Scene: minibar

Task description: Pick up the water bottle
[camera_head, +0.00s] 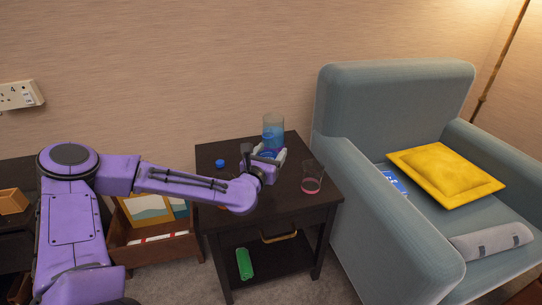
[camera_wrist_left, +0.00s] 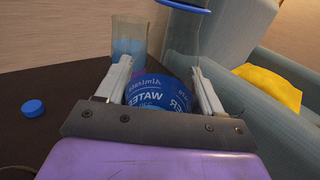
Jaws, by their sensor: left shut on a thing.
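The water bottle shows in the left wrist view as a clear bottle with a blue label (camera_wrist_left: 158,92) reading "WATER", held between the two fingers of my left gripper (camera_wrist_left: 160,88). In the head view the blue of the bottle (camera_head: 267,154) shows between the fingers of my left gripper (camera_head: 266,157), over the dark side table (camera_head: 236,157). The fingers press on the bottle's sides. Part of the bottle is hidden by the gripper. I cannot tell whether its base touches the table. My right gripper is not in view.
A tall glass with blue liquid (camera_head: 273,127) stands behind the gripper. A glass with pink liquid (camera_head: 312,178) stands to the right. A loose blue cap (camera_head: 220,163) lies at the left. A grey-blue armchair (camera_head: 345,125) with a yellow cushion (camera_head: 445,175) is close on the right.

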